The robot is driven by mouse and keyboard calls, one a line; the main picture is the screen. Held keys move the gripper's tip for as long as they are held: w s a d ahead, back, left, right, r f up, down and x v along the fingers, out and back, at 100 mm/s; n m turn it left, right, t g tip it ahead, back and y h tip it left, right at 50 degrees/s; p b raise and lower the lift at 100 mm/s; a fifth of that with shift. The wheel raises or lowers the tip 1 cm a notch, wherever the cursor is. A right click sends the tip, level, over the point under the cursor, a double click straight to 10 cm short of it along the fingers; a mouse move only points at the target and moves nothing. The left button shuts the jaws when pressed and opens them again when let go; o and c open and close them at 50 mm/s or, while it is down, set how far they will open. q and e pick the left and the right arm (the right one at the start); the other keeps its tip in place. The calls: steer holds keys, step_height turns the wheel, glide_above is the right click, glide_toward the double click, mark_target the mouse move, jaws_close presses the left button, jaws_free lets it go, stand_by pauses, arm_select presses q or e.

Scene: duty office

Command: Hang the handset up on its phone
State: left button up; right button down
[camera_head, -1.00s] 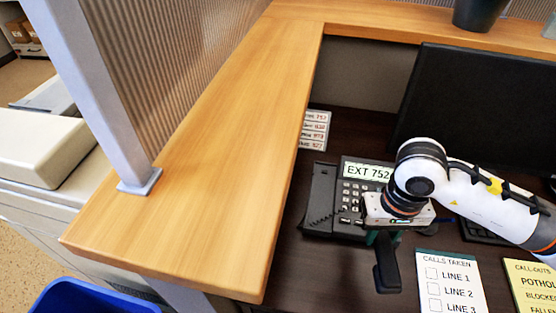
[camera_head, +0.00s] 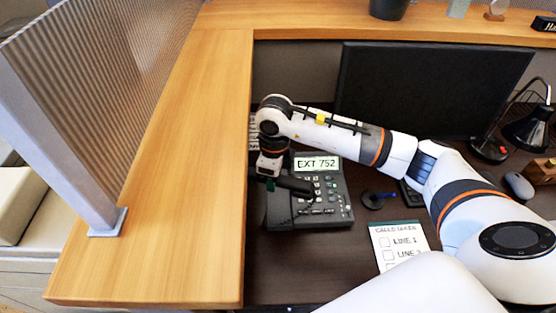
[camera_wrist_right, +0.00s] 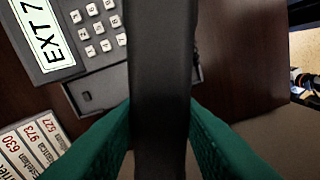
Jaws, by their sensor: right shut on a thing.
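The desk phone (camera_head: 331,212) is dark grey, with a lit "EXT 752" display and a keypad. It stands on the dark desk beside the wooden ledge. My right gripper (camera_head: 268,182) is shut on the black handset (camera_head: 295,186), over the phone's upper left part. The handset points right across the phone; whether it touches is unclear. In the right wrist view, the handset (camera_wrist_right: 160,70) runs upright between the green fingers (camera_wrist_right: 160,140). The phone (camera_wrist_right: 90,60) shows behind it, with part of its body hidden. My left gripper is out of view.
A wooden ledge (camera_head: 190,150) borders the desk on the left. A monitor (camera_head: 430,85) stands behind my right arm. A "CALLS TAKEN" sheet (camera_head: 395,243) lies right of the phone. A desk lamp (camera_head: 525,130) and a mouse (camera_head: 518,185) are at far right.

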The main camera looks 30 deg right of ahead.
mark_target(278, 192)
steer(key=shift+w+d+f+m+b, duration=0.5)
steer(key=shift+f+m, duration=0.9)
steer(key=shift+m, duration=1)
steer(key=shift+w+d+f+m+b, duration=0.25)
steer(key=shift+w+d+f+m, duration=0.4)
steer(key=shift+f+m, duration=1.25)
steer(key=shift+w+d+f+m+b, duration=0.35)
steer(key=shift+w+d+f+m, duration=0.4)
steer(key=shift+m, duration=2.15)
steer(key=shift+s+a+f, duration=0.1)
steer(key=shift+a+f, duration=0.2)
steer(key=shift+f, duration=0.1)
steer(key=c, duration=0.9)
jaws_free()
steer(key=shift+c, duration=0.2)
